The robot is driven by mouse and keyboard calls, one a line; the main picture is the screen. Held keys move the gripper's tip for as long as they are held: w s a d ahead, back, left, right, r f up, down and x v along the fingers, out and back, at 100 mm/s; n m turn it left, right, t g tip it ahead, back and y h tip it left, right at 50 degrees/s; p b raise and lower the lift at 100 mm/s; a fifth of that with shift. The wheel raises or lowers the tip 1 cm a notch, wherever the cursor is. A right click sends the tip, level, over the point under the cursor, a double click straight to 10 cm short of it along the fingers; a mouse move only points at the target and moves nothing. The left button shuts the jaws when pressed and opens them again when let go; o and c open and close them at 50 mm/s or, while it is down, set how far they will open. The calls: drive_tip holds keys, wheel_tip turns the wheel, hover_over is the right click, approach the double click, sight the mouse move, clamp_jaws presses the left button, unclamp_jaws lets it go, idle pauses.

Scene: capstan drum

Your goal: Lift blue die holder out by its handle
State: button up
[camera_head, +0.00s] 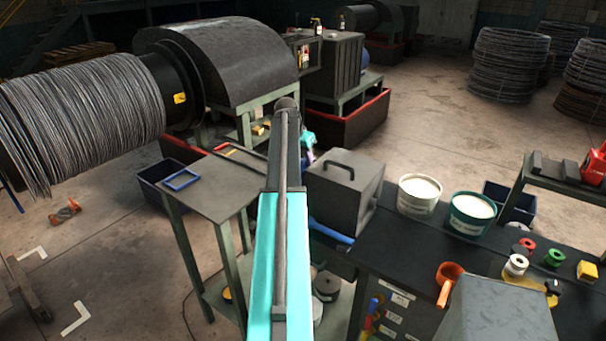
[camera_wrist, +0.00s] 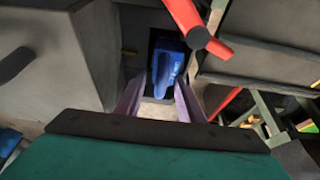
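My gripper (camera_wrist: 160,80) has two purple fingers set apart, with a gap between them, in the wrist view. A blue part (camera_wrist: 168,62), which looks like the blue die holder, lies in a dark recess beyond the fingertips and in line with the gap. Its lower, narrower end shows between the fingers; I see no finger touching it. In the head view my gripper (camera_head: 308,155) is small and partly hidden behind my arm, left of a grey box. The blue die holder cannot be made out there.
A grey box with a black handle (camera_head: 345,190) stands close to my gripper; it fills the left of the wrist view (camera_wrist: 45,60). A red bar (camera_wrist: 190,22) crosses near the blue part.

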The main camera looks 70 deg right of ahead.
drive_tip(key=shift+c, duration=0.3)
clamp_jaws()
drive_tip(key=shift+r, duration=0.1)
idle(0.4)
drive_tip(key=shift+d+r+b, duration=0.1)
drive_tip(key=shift+r+b, duration=0.65)
drive_tip(key=shift+r, duration=0.7)
drive_tip(key=shift+r+b, duration=1.2)
drive_tip(key=shift+r, duration=2.4)
drive_tip(key=shift+w, duration=0.1)
